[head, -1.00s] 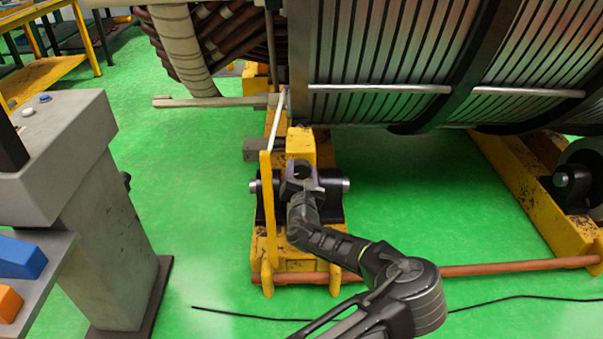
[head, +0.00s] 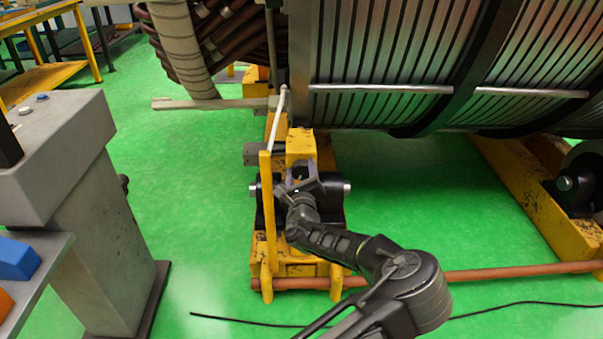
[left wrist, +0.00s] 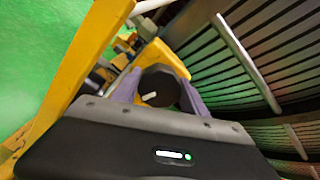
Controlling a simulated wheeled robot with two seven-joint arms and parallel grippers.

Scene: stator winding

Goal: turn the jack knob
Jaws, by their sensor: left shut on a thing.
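The jack is a worn yellow block (head: 300,147) on a yellow base, standing under the edge of the large stator, with black rollers on both sides. The jack knob (left wrist: 159,86) is black and round with a pale mark on its face. It sits between the two purple fingers of my left gripper (left wrist: 157,92) in the left wrist view. In the head view my left gripper (head: 301,176) is at the front of the yellow block, shut on the knob, which it mostly hides. My right gripper is not in view.
The ribbed stator (head: 390,60) hangs close above and behind. A yellow upright bar (head: 267,205) stands just left of my gripper. A grey console (head: 95,230) is at the left. A reddish rod (head: 520,271) and a black cable (head: 240,319) lie along the green floor.

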